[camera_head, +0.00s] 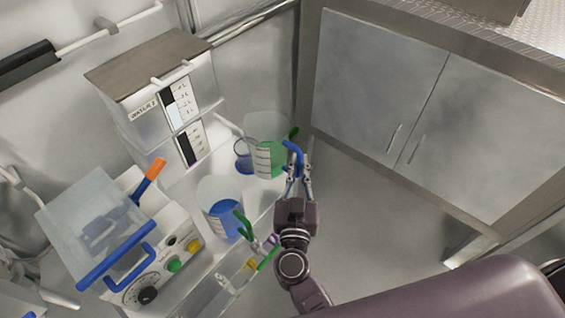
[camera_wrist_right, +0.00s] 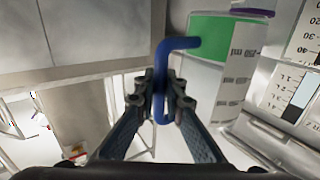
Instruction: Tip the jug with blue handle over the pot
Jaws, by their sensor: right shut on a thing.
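The jug with blue handle (camera_head: 268,157) is clear, with measuring marks and green contents, and stands at the back of the bench in the head view. My right gripper (camera_head: 295,168) is shut on its blue handle (camera_head: 291,148). In the right wrist view the blue handle (camera_wrist_right: 162,75) lies between the fingertips (camera_wrist_right: 161,100), with the jug's green contents (camera_wrist_right: 215,40) beside it. The jug looks about upright; I cannot tell whether it touches the bench. A clear vessel with a blue bar handle (camera_head: 118,258) is at the left; I cannot tell whether it is the pot. My left gripper is out of view.
A clear jug with blue contents (camera_head: 222,215) and a green handle (camera_head: 243,225) stands nearer. A control panel (camera_head: 165,262) has a black knob. A metal-lidded box (camera_head: 155,85) stands behind. Open floor (camera_head: 365,225) lies at right.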

